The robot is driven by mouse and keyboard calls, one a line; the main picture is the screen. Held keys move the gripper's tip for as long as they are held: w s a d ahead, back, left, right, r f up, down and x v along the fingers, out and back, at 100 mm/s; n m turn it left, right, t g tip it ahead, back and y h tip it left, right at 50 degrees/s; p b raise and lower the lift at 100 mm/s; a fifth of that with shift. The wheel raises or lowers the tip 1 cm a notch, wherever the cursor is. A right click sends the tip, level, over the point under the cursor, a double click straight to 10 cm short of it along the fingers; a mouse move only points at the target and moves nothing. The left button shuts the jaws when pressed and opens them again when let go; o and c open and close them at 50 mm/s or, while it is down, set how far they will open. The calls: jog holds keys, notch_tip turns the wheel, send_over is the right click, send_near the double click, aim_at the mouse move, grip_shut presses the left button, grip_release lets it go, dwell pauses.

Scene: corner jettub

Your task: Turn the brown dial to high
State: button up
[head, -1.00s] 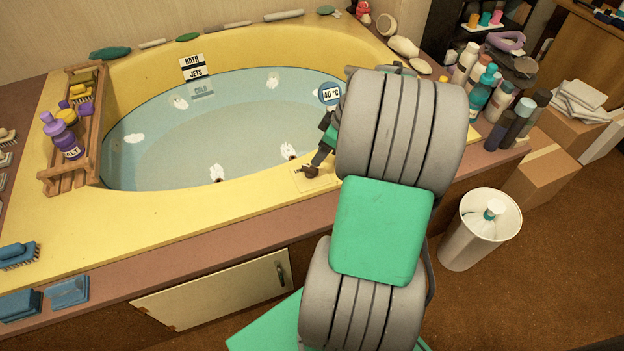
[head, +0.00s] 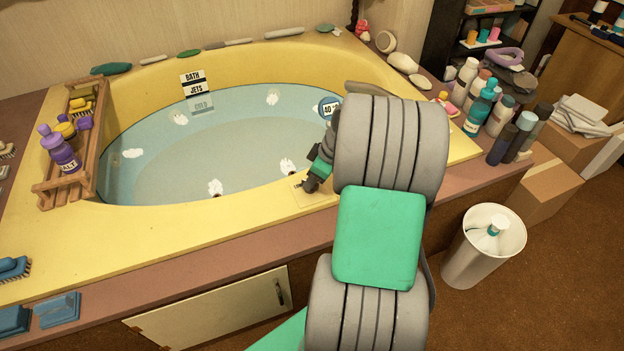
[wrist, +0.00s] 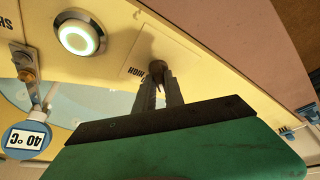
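The brown dial (wrist: 158,68) is on a pale square plate on the yellow tub rim, in the wrist view. The upside-down HIGH label (wrist: 137,73) is beside it, to the left. My gripper (wrist: 159,80) points at the dial. Its two dark fingers are apart, with their tips at the dial's near side and part of the dial showing between them. I cannot tell whether either finger touches it. In the head view my gripper (head: 309,184) is over the plate and hides the dial.
A lit round button (wrist: 80,37) and a metal fitting (wrist: 25,65) are near the dial. A 40 °C display (head: 328,107) is by the water. Several bottles (head: 482,105) stand on the right ledge, and a wooden rack (head: 52,190) sits at the left.

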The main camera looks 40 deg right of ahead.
grip_shut()
jog(key=shift+m, duration=0.3)
jog(key=m+h+p, duration=0.1)
jog(key=m+p, duration=0.1)
jog(key=m, duration=0.1)
jog(key=shift+a+r+t, duration=0.1)
jog(key=shift+r+t, duration=0.1)
jog(key=shift+t, duration=0.2)
jog(key=m+h+p, duration=0.2)
jog(key=m, duration=0.3)
jog(key=shift+a+p, duration=0.1)
jog(key=shift+p, duration=0.3)
jog(key=m+h+p, duration=0.1)
jog(key=m, duration=0.1)
jog(key=m+g+h+p, duration=0.1)
jog(key=m, duration=0.2)
jog(key=shift+a+f, duration=0.1)
jog(key=shift+f, duration=0.05)
jog(key=shift+w+m+g+h+p, duration=0.1)
jog(key=shift+m+g+h+p, duration=0.35)
jog(key=shift+m, duration=1.75)
jog(key=shift+g, duration=0.25)
